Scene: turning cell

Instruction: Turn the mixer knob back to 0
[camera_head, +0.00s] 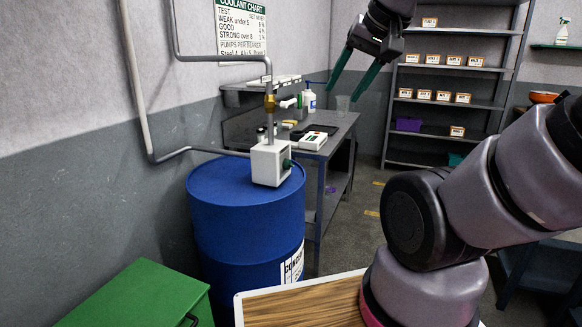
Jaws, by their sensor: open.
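The mixer (267,164) is a white box with a pipe on top, standing on the blue drum (237,225). Its knob (287,163) is a small dark green piece on the box's right side. The knob's marks and setting are too small to read. My gripper (350,93) is at the top middle of the view, with two green fingers spread apart and nothing between them. It is above and to the right of the mixer, apart from it.
A grey bench (346,124) behind the drum holds bottles, a white device (313,140) and a clear cup (343,105). A green cabinet (140,295) is at front left. Shelves (443,90) with small boxes stand at the back right. Pipes run along the left wall.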

